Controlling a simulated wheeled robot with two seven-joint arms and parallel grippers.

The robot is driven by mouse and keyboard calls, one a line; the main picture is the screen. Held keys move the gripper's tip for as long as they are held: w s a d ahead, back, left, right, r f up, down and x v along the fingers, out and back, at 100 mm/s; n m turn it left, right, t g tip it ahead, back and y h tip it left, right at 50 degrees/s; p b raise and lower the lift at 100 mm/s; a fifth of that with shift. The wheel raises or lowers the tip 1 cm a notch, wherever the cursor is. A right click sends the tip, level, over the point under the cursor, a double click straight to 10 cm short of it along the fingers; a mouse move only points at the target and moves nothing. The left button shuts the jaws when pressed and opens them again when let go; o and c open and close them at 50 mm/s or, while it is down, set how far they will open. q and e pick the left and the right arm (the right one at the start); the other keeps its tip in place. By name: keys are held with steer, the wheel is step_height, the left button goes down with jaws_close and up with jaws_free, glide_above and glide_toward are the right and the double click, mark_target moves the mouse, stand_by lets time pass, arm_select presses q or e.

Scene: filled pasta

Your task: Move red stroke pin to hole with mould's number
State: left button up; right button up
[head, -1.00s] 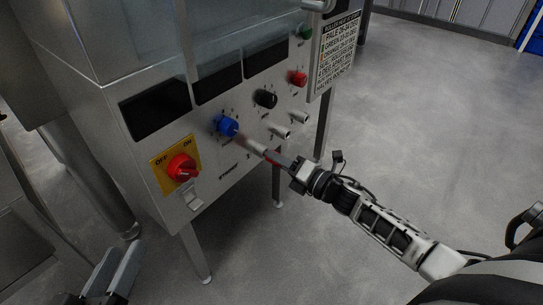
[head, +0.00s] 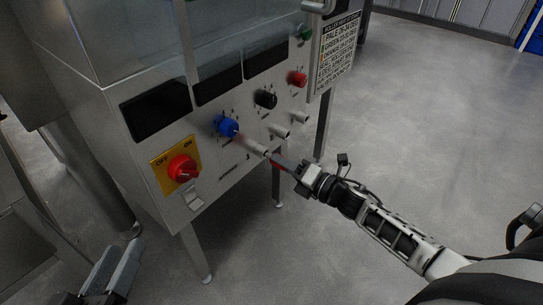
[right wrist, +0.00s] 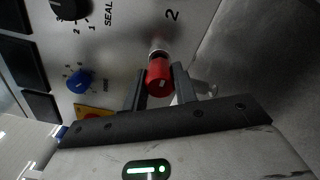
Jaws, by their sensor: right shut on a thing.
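My right gripper (head: 281,163) is shut on the red stroke pin, in front of the machine's control panel. In the right wrist view the red pin (right wrist: 158,78) sits between the fingers (right wrist: 158,88), with silver metal at its far end towards the panel. I cannot tell whether its tip is in a hole. The number 2 (right wrist: 172,15) shows beyond it in the wrist view. Two silver sockets (head: 280,131) (head: 300,118) stick out of the panel to the right. My left gripper (head: 120,262) is low at the bottom left, apart from the machine; its finger gap is unclear.
The panel carries a blue knob (head: 227,126), a black knob (head: 265,99), a red knob (head: 298,79) and a red ON/OFF switch (head: 182,167). A text sign (head: 338,52) hangs at its right. The floor to the right is clear.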

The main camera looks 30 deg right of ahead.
steer(key=shift+p+v, duration=0.5)
steer(key=shift+v, duration=1.85)
